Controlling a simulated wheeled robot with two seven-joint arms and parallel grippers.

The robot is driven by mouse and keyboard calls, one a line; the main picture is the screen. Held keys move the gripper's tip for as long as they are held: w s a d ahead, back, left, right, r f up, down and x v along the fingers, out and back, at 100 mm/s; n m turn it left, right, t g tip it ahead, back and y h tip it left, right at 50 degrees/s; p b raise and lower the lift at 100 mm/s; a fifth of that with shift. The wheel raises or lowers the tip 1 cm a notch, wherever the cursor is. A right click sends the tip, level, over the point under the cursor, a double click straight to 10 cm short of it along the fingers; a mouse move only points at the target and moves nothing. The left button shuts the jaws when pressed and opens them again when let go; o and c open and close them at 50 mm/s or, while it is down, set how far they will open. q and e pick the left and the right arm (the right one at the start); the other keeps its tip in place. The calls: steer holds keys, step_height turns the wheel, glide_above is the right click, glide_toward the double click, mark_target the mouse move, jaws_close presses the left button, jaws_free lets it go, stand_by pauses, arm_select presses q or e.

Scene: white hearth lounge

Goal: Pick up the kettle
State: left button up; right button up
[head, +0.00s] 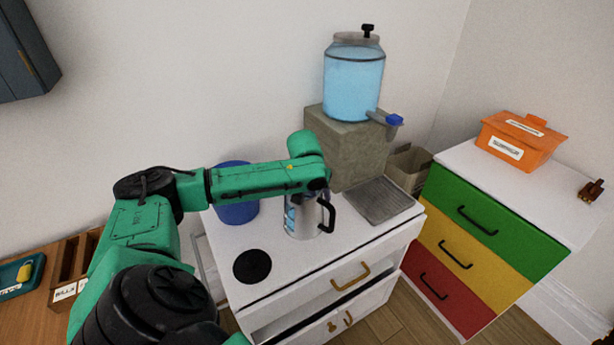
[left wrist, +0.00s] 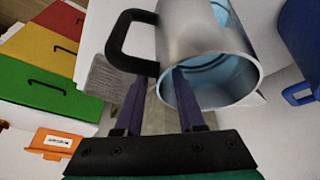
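The kettle (head: 301,225) is a silver metal vessel with a black handle and a blue patch on its side. It stands upright on the white cabinet top (head: 345,238). My left gripper (head: 315,192) is over the kettle's top at the handle side, its fingers mostly hidden by my arm in the head view. In the left wrist view the two dark fingers (left wrist: 160,95) are apart. One overlaps the rim of the kettle (left wrist: 205,50) and the other is by the black handle. I cannot tell whether they touch it. My right gripper is not in view.
A black disc (head: 252,266) lies at the cabinet's front left, and a blue container (head: 236,208) stands behind it. A stone block (head: 345,150) carries a water dispenser (head: 353,82). A grey tray (head: 378,202) lies at the right. Coloured drawers (head: 475,235) stand farther right.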

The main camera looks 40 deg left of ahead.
arm_select(q)
steer(key=shift+s+r, duration=0.1)
steer(key=shift+s, duration=0.05)
jaws_close()
steer(key=shift+r, duration=0.1)
stand_by(1.1)
